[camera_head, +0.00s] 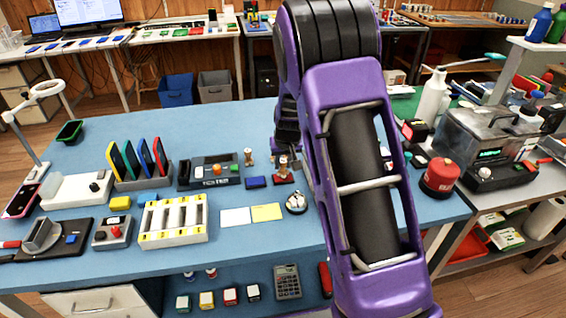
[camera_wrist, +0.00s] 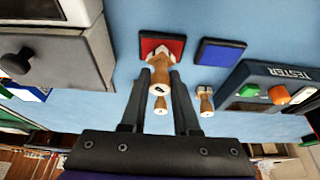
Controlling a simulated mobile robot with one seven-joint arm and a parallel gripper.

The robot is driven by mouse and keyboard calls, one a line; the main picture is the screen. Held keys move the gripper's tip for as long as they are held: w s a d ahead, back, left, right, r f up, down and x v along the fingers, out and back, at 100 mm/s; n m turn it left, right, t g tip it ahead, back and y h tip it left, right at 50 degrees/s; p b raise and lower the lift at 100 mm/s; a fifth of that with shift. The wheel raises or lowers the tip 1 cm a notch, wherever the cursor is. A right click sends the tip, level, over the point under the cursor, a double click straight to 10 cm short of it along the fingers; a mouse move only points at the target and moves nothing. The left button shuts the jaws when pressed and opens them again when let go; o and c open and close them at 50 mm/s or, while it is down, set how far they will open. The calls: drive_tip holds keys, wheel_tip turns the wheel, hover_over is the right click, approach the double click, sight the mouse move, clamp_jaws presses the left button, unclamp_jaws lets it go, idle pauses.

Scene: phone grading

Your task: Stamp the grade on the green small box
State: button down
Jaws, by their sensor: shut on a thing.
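My gripper (camera_wrist: 158,85) is shut on a wooden stamp (camera_wrist: 158,72), with one dark finger on either side of its handle. The stamp is over a red ink pad (camera_wrist: 174,43); whether it touches the pad I cannot tell. The red pad (camera_head: 283,179) also shows in the head view, where my arm covers much of the gripper. A blue ink pad (camera_wrist: 220,52) lies beside it, and another wooden stamp (camera_wrist: 206,100) stands nearby. A small box with green on it (camera_head: 183,302) sits on the shelf below the table, at the left end of a row.
A tester (camera_head: 212,172) stands left of the pads. White and yellow cards (camera_head: 267,212) and a round silver item (camera_head: 296,203) lie in front. A white slotted rack (camera_head: 173,222) is further left. Blue tabletop is bare in places.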

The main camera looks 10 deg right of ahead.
drive_tip(key=shift+s+f+b, duration=0.1)
drive_tip(key=shift+f+b, duration=0.3)
drive_tip(key=shift+f, duration=0.05)
idle(1.3)
drive_tip(key=shift+r, duration=0.1)
drive_tip(key=shift+r+p, duration=2.2)
drive_tip(key=shift+r, duration=1.3)
